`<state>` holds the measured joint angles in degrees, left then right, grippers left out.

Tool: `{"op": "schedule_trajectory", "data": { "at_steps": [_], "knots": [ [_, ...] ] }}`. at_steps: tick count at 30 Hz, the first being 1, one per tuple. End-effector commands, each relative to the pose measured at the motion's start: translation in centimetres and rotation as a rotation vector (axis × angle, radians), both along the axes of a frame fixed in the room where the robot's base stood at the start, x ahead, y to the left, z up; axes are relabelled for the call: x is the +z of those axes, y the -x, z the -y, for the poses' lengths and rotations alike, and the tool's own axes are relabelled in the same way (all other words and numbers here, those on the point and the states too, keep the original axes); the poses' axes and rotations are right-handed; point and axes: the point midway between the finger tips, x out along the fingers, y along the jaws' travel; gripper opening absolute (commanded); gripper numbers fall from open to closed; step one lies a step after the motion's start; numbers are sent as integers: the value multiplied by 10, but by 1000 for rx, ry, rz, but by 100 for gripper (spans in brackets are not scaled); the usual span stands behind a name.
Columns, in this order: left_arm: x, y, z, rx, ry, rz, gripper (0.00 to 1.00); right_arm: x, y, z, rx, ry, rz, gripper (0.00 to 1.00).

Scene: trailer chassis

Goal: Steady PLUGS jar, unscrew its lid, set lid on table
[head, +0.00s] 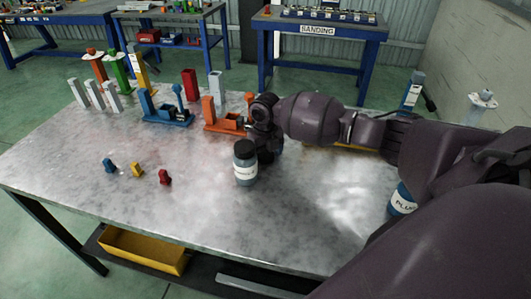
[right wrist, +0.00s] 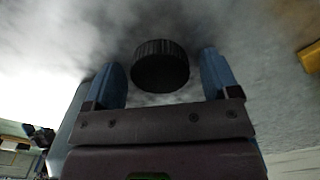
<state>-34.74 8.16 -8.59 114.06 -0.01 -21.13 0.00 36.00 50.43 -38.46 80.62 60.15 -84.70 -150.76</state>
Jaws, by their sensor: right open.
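A jar with a black lid (head: 244,147), a blue body and a white label (head: 246,172) stands upright near the table's middle; its label is too small to read surely. A second blue jar (head: 402,200), whose label reads "PLU", is partly hidden behind my right arm at the table's right. My right gripper (head: 264,150) is beside and behind the middle jar, partly hidden by it. In the right wrist view a round ribbed black lid (right wrist: 160,66) shows between the open blue fingertips (right wrist: 162,78), with gaps on both sides. My left gripper is not in view.
The grey table (head: 130,212) holds small blue, yellow (head: 137,169) and red (head: 164,178) pieces at front left. Blue (head: 168,112) and orange (head: 222,122) fixtures stand behind the middle jar. A yellow bin (head: 140,250) is below.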

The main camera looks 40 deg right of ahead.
Motion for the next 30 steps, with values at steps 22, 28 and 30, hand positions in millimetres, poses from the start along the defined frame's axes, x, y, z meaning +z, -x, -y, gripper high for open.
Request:
{"op": "schedule_trajectory", "data": {
  "at_steps": [22, 28, 30],
  "knots": [
    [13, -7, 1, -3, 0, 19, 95, 105, -1, 0, 1, 1, 3, 81],
    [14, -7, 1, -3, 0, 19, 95, 121, 0, 0, 1, 0, 0, 81],
    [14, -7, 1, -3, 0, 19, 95, 123, 0, 0, 1, 0, 0, 81]
  ]
}}
